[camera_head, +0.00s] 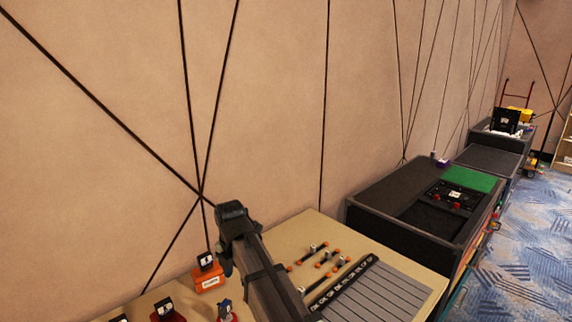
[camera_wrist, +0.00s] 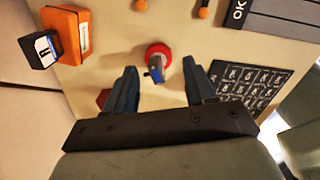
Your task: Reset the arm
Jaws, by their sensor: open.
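In the wrist view my gripper (camera_wrist: 159,68) is open, with its two dark blue-grey fingers apart and nothing held between them. A small blue and dark piece on a round red base (camera_wrist: 158,50) shows on the beige table beyond and between the fingertips. I cannot tell how far below the fingers it is. In the head view my dark arm (camera_head: 262,275) rises from the bottom edge over the table. I cannot make out the gripper's fingers there.
The beige table (camera_head: 318,230) carries an orange block (camera_head: 208,280) with a dark piece on it, orange-tipped pieces (camera_head: 327,258), and a grey slatted panel (camera_head: 375,292). A keypad (camera_wrist: 250,85) lies right of the fingers. A black cabinet (camera_head: 400,228) stands to the right, and a wall behind.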

